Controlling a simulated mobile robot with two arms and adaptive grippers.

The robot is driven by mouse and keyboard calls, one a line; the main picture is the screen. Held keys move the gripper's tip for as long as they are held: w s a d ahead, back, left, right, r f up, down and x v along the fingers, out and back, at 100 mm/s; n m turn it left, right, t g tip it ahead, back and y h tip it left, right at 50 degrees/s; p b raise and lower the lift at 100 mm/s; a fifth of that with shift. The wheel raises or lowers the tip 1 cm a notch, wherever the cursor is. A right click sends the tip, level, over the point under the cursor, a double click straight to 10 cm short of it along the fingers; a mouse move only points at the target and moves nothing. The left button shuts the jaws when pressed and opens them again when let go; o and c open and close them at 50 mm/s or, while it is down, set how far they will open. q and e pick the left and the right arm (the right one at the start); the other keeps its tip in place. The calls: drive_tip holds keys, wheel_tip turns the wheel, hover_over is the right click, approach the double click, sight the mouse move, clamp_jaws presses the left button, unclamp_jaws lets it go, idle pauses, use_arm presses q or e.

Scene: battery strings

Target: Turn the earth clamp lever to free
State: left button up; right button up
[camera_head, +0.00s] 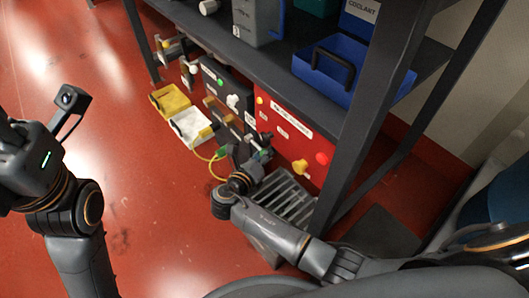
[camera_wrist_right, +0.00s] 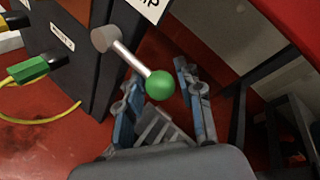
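The earth clamp lever (camera_wrist_right: 131,58) is a metal rod with a green ball knob (camera_wrist_right: 159,85), running from a round hub (camera_wrist_right: 104,38) on a dark box. A label ending in "MP" is partly in view above it. My right gripper (camera_wrist_right: 160,76) is open; in the right wrist view the green knob appears between its two fingers, with gaps on both sides. I cannot tell how deep the knob sits. In the head view my right gripper (camera_head: 260,152) is by the cabinet front and hides the lever. My left wrist is at the left edge; its fingers are not visible.
A green plug (camera_wrist_right: 28,70) with a yellow-green cable is left of the lever. A red cabinet (camera_head: 292,134) with knobs stands beside it. A grey grate (camera_head: 290,200) lies below. The shelf (camera_head: 245,58) overhangs, and its post (camera_head: 365,120) is close to my right arm. The left floor is clear.

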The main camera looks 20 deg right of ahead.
clamp_jaws()
drive_tip(key=shift+w+f+m+t+p, duration=0.15)
drive_tip(key=shift+f+m+t+p, duration=0.15)
drive_tip(key=shift+f+m+t, duration=0.55)
